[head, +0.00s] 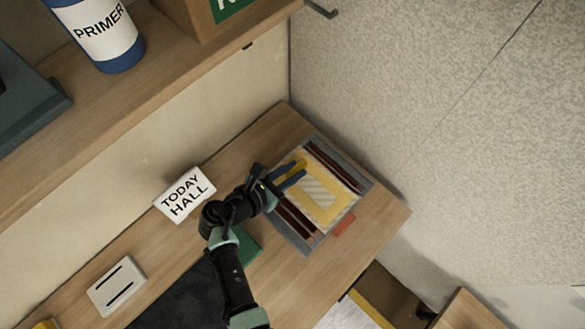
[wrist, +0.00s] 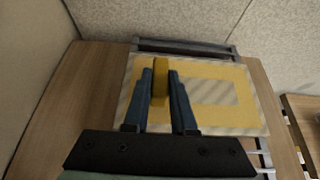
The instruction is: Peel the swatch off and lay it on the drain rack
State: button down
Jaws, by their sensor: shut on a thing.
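The swatch (head: 322,207) is a flat yellow and pale striped sheet. It lies over the drain rack (head: 287,236), a grey frame with dark bars, near the right end of the counter. My gripper (head: 298,172) is over the swatch's upper left part. In the wrist view my gripper (wrist: 160,90) has its blue fingers on either side of an upright yellow tab (wrist: 160,68) and is shut on it. The tab seems to belong to the swatch (wrist: 215,92); the join is hidden by the fingers. The rack (wrist: 185,46) shows beyond the sheet's far edge.
A TODAY HALL sign (head: 186,194) stands left of my arm. A white slotted block (head: 117,285) and a dark mat (head: 182,302) lie farther left. A red piece (head: 344,224) is beside the rack. A shelf with a PRIMER can (head: 105,35) overhangs the back; a wall stands behind the rack.

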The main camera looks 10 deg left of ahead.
jog(key=shift+f, duration=0.35)
jog(key=c, duration=0.7)
grip_release()
jog(key=shift+o, duration=0.2)
jog(key=v, duration=1.3)
